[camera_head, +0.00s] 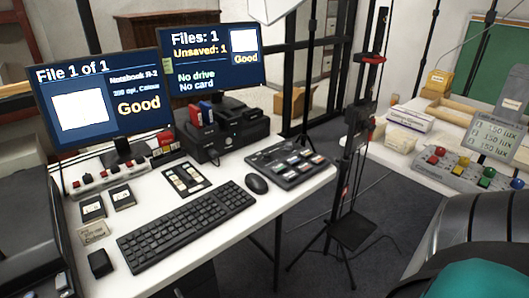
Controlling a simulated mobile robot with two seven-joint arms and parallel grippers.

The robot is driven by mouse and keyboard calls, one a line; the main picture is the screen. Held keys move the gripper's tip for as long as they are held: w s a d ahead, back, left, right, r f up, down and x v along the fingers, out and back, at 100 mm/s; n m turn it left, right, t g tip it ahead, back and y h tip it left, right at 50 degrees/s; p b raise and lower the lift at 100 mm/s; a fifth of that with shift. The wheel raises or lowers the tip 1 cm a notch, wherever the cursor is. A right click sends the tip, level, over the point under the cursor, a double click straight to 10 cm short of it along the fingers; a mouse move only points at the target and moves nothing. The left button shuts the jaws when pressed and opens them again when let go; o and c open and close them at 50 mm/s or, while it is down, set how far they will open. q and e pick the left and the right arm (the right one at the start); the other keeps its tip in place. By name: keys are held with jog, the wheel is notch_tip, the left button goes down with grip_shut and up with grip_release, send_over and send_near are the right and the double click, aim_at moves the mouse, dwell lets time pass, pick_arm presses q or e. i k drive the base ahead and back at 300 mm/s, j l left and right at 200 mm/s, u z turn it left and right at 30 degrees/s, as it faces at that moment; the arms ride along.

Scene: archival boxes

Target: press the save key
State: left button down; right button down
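A dark key panel (289,164) with several light, red and blue keys lies on the white desk, right of the mouse. Its labels are too small to read, so I cannot tell which is the save key. The left monitor (102,97) reads "File 1 of 1", "Notebook", "Good". The right monitor (211,67) reads "Files: 1", "Unsaved: 1", "No drive", "No card", "Good". Neither of my grippers shows in the head view.
The white desk (205,166) also holds a keyboard (187,225), a mouse (257,184), a black dock (228,130) with red and blue pieces, and several small cards. A black stand (355,130) rises right of the desk. Another table (400,165) carries coloured buttons (462,168).

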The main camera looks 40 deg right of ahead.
aim_at(293, 160)
jog(key=z, duration=1.55)
